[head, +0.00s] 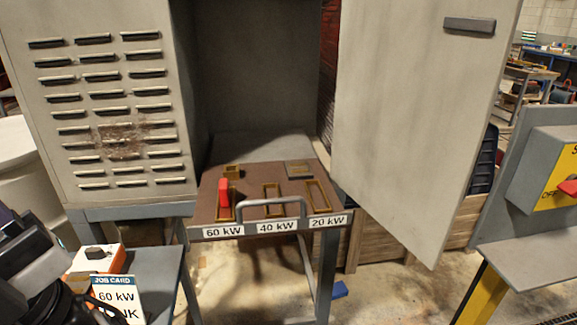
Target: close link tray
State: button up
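The link tray (255,207) is a brown panel drawn out of the front of the open grey cabinet. It has a grey bar handle (272,206) at its front and labels reading 60 kW, 40 kW and 20 kW. A red link (224,192) stands upright at the 60 kW slot. The brass-framed 40 kW slot (273,192) and 20 kW slot (319,197) look empty. Dark parts of my arm, seemingly with my gripper (35,250), show at the lower left edge, well apart from the tray handle. Its fingers cannot be made out clearly.
The cabinet door (415,115) hangs open to the right of the tray. A louvred grey panel (115,110) stands to the left. A side shelf holds an orange and white box (97,262) and a 60 kW job card (117,297). Floor before the tray is clear.

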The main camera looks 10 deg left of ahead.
aim_at(266, 178)
jog(key=l+u, duration=0.1)
jog(key=l, duration=1.55)
